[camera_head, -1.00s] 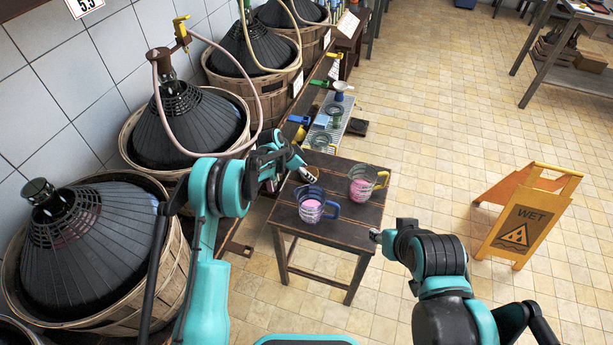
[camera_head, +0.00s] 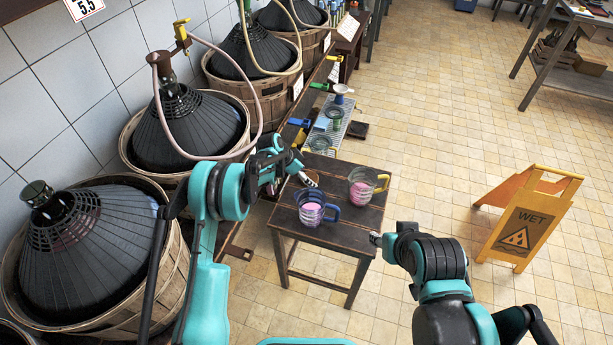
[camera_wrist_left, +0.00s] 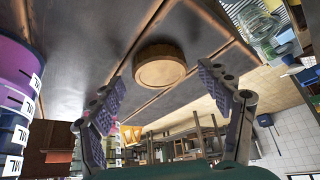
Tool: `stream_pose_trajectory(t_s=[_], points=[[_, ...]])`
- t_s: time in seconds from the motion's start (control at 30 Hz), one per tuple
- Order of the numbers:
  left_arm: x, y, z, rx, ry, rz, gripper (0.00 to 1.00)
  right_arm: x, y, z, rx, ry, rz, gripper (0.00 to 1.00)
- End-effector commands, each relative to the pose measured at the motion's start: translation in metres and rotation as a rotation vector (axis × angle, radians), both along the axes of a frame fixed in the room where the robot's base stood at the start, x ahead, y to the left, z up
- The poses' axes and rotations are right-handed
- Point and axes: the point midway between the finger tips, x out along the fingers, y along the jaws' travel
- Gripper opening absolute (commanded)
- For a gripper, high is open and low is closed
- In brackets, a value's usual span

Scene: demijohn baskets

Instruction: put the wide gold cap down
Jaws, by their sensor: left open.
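The wide gold cap (camera_wrist_left: 160,66) rests on the dark wooden table (camera_wrist_left: 85,45) in the left wrist view, flat and apart from both fingers. My left gripper (camera_wrist_left: 162,82) is open, with one purple-padded finger on each side of the cap and clear space between. In the head view my left gripper (camera_head: 306,178) is low over the table's left back part, and the cap is mostly hidden there. My right gripper (camera_head: 376,238) is off the table's right front corner; its fingers are too small to read.
A blue-handled jug (camera_head: 312,208) with pink contents stands close to my left gripper. A yellow-handled jug (camera_head: 361,187), also with pink contents, stands to its right. Basketed demijohns (camera_head: 85,250) line the left wall. A yellow wet-floor sign (camera_head: 521,225) stands right; the floor between is clear.

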Motion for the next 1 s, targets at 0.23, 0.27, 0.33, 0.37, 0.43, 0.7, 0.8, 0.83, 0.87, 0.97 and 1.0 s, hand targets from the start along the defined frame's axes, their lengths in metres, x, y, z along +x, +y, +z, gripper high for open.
stream_pose_trajectory(t_s=[0.23, 0.27, 0.33, 0.37, 0.43, 0.7, 0.8, 0.83, 0.87, 0.97, 1.0], points=[[-0.013, 0.024, 0.050, -0.001, 0.001, 0.003, 0.77, 0.000, 0.000, 0.022, 0.000, 0.000, 0.000, 0.40], [-0.014, 0.027, 0.056, 0.000, 0.001, 0.003, 0.77, 0.000, 0.000, 0.024, 0.000, 0.000, 0.000, 0.40], [-0.018, 0.033, 0.069, 0.000, 0.001, 0.003, 0.77, 0.000, 0.000, 0.028, 0.000, 0.000, 0.000, 0.40], [-0.019, 0.036, 0.073, 0.000, 0.000, 0.002, 0.77, 0.000, 0.000, 0.030, 0.000, 0.000, 0.000, 0.40], [-0.022, 0.041, 0.083, 0.000, 0.000, 0.001, 0.77, 0.000, 0.000, 0.033, 0.000, 0.000, 0.000, 0.40], [-0.027, 0.051, 0.100, 0.000, 0.000, 0.001, 0.77, 0.000, 0.000, 0.038, 0.000, 0.000, 0.000, 0.40], [-0.028, 0.051, 0.103, 0.001, 0.001, 0.007, 0.77, 0.000, 0.000, 0.038, 0.000, 0.000, 0.000, 0.40], [-0.029, 0.052, 0.106, 0.002, 0.001, 0.013, 0.77, 0.000, 0.000, 0.037, 0.000, 0.000, 0.000, 0.40], [-0.031, 0.053, 0.111, 0.004, 0.002, 0.022, 0.77, 0.000, 0.000, 0.037, 0.000, 0.000, 0.000, 0.40], [-0.042, 0.059, 0.138, 0.013, 0.010, 0.078, 0.77, 0.000, 0.000, 0.037, 0.000, 0.000, 0.000, 0.40], [-0.049, 0.062, 0.153, 0.017, 0.011, 0.111, 0.77, 0.000, 0.000, 0.037, 0.000, 0.000, 0.000, 0.40]])
